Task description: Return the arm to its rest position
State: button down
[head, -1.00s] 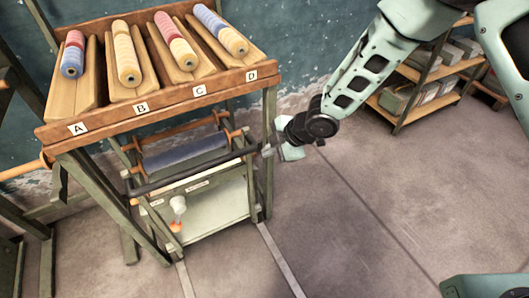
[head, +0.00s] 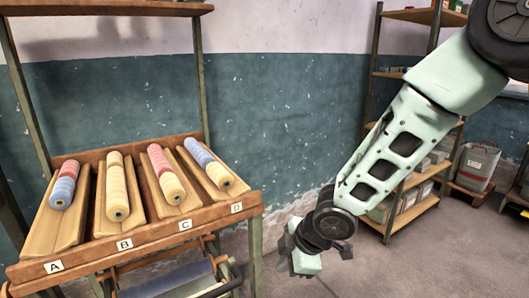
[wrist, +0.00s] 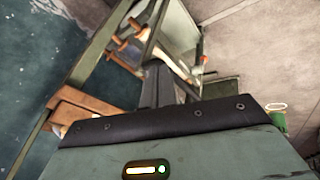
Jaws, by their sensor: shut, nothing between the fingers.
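My arm (head: 385,150) reaches down from the upper right of the head view, pale green with dark joints. My gripper (head: 297,250) is at its lower end, to the right of the wooden rack, in front of the wall and floor. Its fingertips are hard to make out there. In the wrist view my gripper's dark fingers (wrist: 162,84) are together, with nothing seen between them. The green stand's frame (wrist: 95,50) shows beyond them.
The rack (head: 150,240) has trays A to D holding rows of pink, blue and cream discs. Dark rollers lie below it. A shelf unit (head: 408,205) with boxes and a grey bin (head: 474,166) stand at the right. Floor between rack and shelves looks clear.

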jog(key=s+d+r+m+g+h+p, duration=0.1)
jog(key=s+d+r+m, duration=0.2)
jog(key=s, duration=0.5)
jog(key=s+d+r+m+g+h+p, duration=0.1)
jog(key=s+d+r+m, duration=0.2)
jog(key=s+r+m, duration=0.2)
jog(key=s+d+r+m+g+h+p, duration=0.1)
jog(key=s+d+r+m+h, duration=0.1)
jog(key=s+r, duration=0.6)
jog(key=s+d+m, duration=0.1)
jog(key=s, duration=0.1)
jog(key=shift+s+d+m, duration=0.4)
jog(key=shift+a, duration=0.15)
